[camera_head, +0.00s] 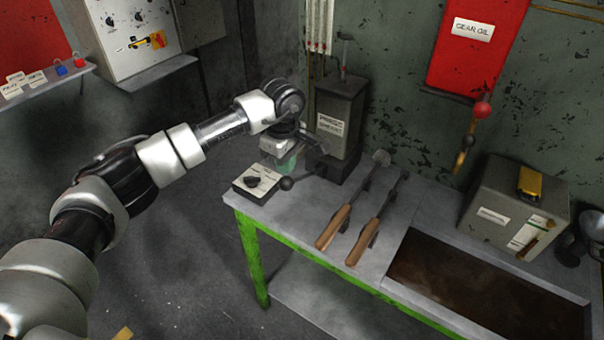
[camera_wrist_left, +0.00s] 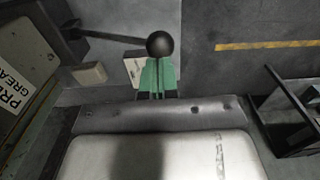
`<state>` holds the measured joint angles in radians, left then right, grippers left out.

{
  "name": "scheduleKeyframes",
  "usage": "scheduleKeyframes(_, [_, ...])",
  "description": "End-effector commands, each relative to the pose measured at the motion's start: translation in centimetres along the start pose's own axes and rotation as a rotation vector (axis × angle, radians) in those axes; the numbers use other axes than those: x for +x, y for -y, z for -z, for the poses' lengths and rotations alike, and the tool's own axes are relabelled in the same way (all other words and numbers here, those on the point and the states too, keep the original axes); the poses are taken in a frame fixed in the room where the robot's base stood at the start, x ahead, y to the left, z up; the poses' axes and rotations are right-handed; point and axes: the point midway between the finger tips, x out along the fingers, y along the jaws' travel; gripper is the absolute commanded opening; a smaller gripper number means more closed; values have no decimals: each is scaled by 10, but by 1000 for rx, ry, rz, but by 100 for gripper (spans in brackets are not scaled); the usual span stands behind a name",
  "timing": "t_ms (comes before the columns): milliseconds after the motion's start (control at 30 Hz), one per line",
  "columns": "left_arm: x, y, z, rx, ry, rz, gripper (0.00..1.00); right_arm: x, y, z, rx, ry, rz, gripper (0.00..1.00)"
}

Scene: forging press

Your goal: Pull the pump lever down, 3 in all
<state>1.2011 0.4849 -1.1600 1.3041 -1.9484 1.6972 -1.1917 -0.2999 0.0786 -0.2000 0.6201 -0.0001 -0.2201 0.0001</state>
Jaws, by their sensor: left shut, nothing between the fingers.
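The grease pump (camera_head: 340,120) is a dark box with a white label, standing at the back left of the bench. Its lever ends in a black ball knob (camera_head: 286,183) and sticks out to the left, low and near level. In the wrist view the black knob (camera_wrist_left: 160,44) sits at the tips of my green fingers, its rod (camera_wrist_left: 110,37) running left to the pump. My left gripper (camera_head: 287,164) is shut and empty, just above the knob in the head view; it also shows in the wrist view (camera_wrist_left: 158,74). I cannot tell whether it touches the knob.
A small switch box (camera_head: 255,184) sits at the bench corner beside the knob. Two wooden-handled tools (camera_head: 340,224) lie to the right. A grey box (camera_head: 512,212) and a sunken dark tray (camera_head: 405,282) are farther right. A red-ball handle (camera_head: 482,110) hangs on the wall.

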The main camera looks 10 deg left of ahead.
Motion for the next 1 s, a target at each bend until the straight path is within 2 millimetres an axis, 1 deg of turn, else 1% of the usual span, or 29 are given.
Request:
scheduleKeyframes(567, [1,0,0,0,0,0,0,1,-1,0,0,0,-1,43])
scheduleKeyframes(667, [6,1,0,0,0,0,0,5,-1,-1,0,0,-2,43])
scheduleKeyframes(1000, [37,8,0,0,-1,2,0,27,-1,-3,-1,0,-2,43])
